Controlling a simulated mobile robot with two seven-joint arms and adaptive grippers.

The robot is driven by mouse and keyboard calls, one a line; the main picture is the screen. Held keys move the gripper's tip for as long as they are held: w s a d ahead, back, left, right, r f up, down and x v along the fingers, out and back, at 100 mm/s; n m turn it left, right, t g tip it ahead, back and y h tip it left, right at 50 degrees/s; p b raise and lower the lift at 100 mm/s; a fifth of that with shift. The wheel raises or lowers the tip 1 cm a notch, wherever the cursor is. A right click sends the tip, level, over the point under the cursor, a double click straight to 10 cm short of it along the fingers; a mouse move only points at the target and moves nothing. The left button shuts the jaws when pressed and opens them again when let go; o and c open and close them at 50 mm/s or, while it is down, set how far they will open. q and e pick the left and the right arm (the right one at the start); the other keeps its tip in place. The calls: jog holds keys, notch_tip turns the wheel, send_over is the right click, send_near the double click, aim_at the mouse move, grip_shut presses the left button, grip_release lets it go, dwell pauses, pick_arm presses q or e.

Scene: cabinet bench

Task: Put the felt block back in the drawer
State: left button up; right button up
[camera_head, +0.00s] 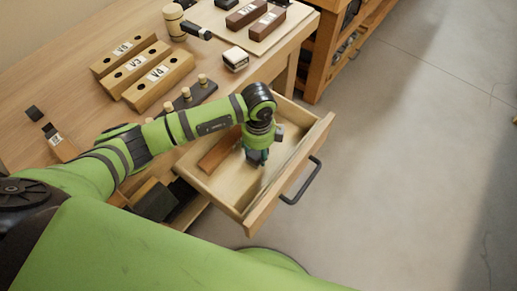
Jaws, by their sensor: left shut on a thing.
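My left gripper (257,153) points down into the open drawer (288,172). It is shut on a small dark teal thing, which seems to be the felt block (257,158). The gripper hides most of the block, and I cannot tell whether it touches the drawer floor. The drawer is pulled out from the bench, with its black handle (302,182) facing the open floor. My right gripper is not in view.
A brown wooden strip (220,149) lies at the drawer's left side. On the bench are labelled wooden blocks (158,82), a mallet (176,22), a dark rack with pegs (186,100) and a white-topped block (235,59). Open floor (410,160) lies to the right.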

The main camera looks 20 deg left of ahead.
pick_arm(q)
jog(key=shift+f, duration=0.3)
jog(key=o, duration=1.3)
jog(key=shift+r, duration=0.15)
jog(key=shift+r+p, duration=3.05)
jog(key=shift+r, duration=0.35)
